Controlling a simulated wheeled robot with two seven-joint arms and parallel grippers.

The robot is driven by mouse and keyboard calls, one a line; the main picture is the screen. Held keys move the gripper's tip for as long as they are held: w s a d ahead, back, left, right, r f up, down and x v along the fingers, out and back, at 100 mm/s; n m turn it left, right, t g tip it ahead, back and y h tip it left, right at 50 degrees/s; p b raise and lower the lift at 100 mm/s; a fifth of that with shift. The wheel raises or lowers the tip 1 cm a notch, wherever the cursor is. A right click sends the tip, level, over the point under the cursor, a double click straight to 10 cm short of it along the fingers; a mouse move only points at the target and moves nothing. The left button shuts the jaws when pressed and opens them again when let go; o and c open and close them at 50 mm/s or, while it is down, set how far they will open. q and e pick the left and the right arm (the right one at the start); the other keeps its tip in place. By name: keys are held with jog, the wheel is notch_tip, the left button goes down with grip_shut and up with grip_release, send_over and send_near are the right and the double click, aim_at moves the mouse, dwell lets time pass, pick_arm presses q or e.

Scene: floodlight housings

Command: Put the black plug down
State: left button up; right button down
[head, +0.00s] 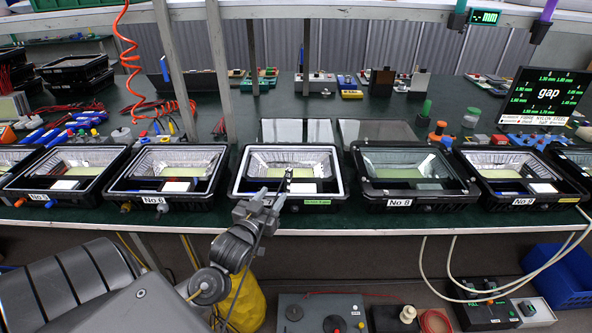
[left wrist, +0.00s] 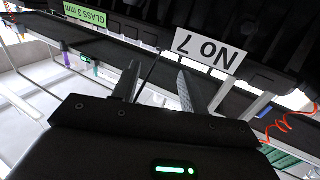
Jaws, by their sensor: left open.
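My left gripper (head: 268,196) is in front of the white-rimmed housing (head: 236,190), fifth from neither end but in the middle of the row. The left wrist view shows its two fingers (left wrist: 157,80) apart, with a thin dark cord (left wrist: 150,72) seen between them. The housing's No 7 label (left wrist: 208,50) appears upside down there. A small dark and pale upright piece (head: 289,174) stands at the housing's front inside edge; I cannot tell whether it is the black plug. I cannot make out the plug for certain in either view. My right gripper is not in view.
Housings No 6 (head: 113,190) and No 8 (head: 464,191) flank the middle one closely. Metal posts (head: 219,70) rise behind the row. A red coiled hose (head: 128,60) hangs at left. A black tester box (head: 485,312) sits low at right, beside a blue bin (head: 560,285).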

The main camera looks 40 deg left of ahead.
aim_at(288, 173)
pick_arm(q)
jog(key=x, duration=0.4)
jog(key=shift+w+a, duration=0.2)
jog(key=shift+a, duration=0.2)
jog(key=shift+w+p, duration=0.25)
jog(key=shift+p, duration=0.05)
jog(key=shift+w+a+r, duration=0.15)
jog(key=shift+w+r, duration=0.05)
jog(key=shift+w, duration=0.4)
jog(key=p+x, duration=0.1)
jog(key=x, duration=0.2)
jog(key=shift+w+f, duration=0.1)
jog(key=shift+w, duration=0.4)
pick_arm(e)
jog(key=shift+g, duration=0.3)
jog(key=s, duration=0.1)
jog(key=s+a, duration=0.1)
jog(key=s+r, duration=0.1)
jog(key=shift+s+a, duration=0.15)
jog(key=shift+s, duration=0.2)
pick_arm(q)
jog(key=shift+c, duration=0.4)
grip_shut()
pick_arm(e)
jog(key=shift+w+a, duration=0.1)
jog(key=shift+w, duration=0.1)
